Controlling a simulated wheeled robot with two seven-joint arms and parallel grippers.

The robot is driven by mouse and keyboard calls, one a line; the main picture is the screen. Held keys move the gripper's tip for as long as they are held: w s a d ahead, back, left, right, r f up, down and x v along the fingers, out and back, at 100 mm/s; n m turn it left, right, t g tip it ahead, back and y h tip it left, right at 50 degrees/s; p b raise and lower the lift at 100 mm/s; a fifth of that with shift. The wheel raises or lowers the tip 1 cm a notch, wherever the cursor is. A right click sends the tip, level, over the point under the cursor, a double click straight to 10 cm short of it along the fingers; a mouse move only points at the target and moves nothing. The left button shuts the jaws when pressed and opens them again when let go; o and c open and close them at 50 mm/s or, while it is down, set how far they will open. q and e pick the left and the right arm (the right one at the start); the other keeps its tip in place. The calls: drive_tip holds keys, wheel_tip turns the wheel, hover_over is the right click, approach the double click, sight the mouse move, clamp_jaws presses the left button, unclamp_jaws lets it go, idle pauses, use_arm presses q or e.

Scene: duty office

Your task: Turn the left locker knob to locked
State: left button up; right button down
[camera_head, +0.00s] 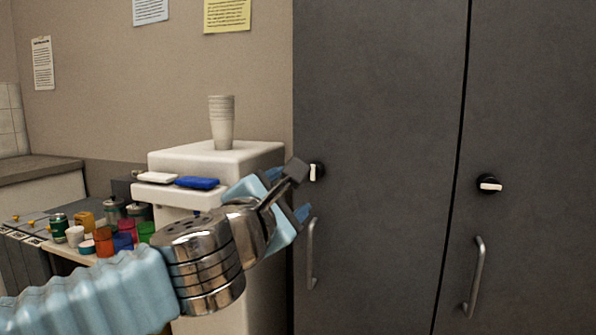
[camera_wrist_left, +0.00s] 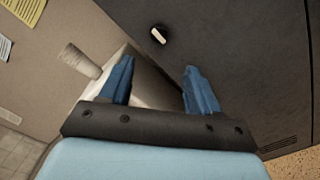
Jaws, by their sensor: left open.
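The left locker knob (camera_head: 316,172) is a black disc with a white grip on the dark grey locker door. Its white grip stands about upright in the head view. In the left wrist view the knob (camera_wrist_left: 159,35) shows above the gap between the fingers. My left gripper (camera_head: 299,193) is open and empty, just left of and slightly below the knob, apart from it as far as I can tell. Its blue fingertips (camera_wrist_left: 158,75) are spread in the wrist view. The right locker knob (camera_head: 490,185) has its white grip lying about level. My right gripper is not seen.
A white cabinet (camera_head: 262,153) with stacked cups (camera_head: 221,122) stands beside the locker, behind my left arm. A blue item (camera_head: 198,183) and a white item (camera_head: 157,177) lie at its front. Locker handles (camera_head: 311,254) stick out below the knobs. Several cans and jars stand at left.

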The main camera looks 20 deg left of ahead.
sight(313, 173)
use_arm(q)
drive_tip(key=w, duration=1.3)
drive_tip(key=shift+w+d+r, duration=0.1)
drive_tip(key=shift+w+d, duration=0.1)
drive_tip(key=shift+w, duration=0.1)
drive_tip(key=c, duration=1)
drive_tip(key=shift+c, duration=0.2)
